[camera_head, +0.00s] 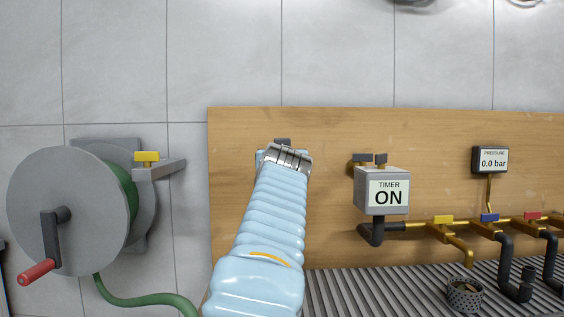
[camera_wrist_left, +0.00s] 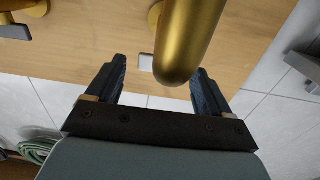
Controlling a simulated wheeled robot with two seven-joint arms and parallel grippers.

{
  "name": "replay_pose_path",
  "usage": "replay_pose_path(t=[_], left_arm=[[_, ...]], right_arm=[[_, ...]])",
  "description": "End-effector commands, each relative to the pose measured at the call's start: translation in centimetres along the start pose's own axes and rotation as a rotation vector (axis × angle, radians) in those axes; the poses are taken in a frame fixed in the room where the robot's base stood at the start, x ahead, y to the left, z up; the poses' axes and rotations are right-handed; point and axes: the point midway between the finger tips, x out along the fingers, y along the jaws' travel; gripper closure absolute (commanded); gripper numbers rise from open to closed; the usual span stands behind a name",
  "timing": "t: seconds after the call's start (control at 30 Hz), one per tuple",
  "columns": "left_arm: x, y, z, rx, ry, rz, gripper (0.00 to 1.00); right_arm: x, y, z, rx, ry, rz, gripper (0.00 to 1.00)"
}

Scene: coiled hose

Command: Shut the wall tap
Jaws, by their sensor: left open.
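My left arm rises from the bottom middle of the head view, and its gripper (camera_head: 284,156) is in front of the wooden wall board, left of the timer box. It hides what is directly behind it; a small dark piece shows just above it. In the left wrist view the left gripper (camera_wrist_left: 158,82) is open. A thick brass tube (camera_wrist_left: 190,35), apparently part of the wall tap, reaches between and in front of its fingers. I cannot tell whether they touch. The tap's handle cannot be made out for certain. My right gripper is not in view.
A grey timer box (camera_head: 382,192) reading ON is right of my arm. Beyond it are brass valves with yellow (camera_head: 443,220), blue and red handles, and a pressure gauge (camera_head: 490,160) reading 0.0 bar. A hose reel (camera_head: 68,210) with green hose (camera_head: 150,300) stands left.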

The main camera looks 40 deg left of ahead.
Motion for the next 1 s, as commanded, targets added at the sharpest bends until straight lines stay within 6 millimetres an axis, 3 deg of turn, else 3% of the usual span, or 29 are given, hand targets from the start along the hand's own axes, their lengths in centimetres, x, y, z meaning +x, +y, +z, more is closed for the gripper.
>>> replay_pose_path(t=[0.53,0.7,1.0], left_arm=[[-11.6,0.1,0.2,0.000,0.003,0.003,0.19],[-13.1,0.0,0.1,0.000,0.001,0.001,0.19],[-13.3,0.0,0.1,0.000,0.000,0.000,0.19]], right_arm=[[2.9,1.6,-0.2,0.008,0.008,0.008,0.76],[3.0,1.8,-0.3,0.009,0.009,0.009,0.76],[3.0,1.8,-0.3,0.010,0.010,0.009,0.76]])
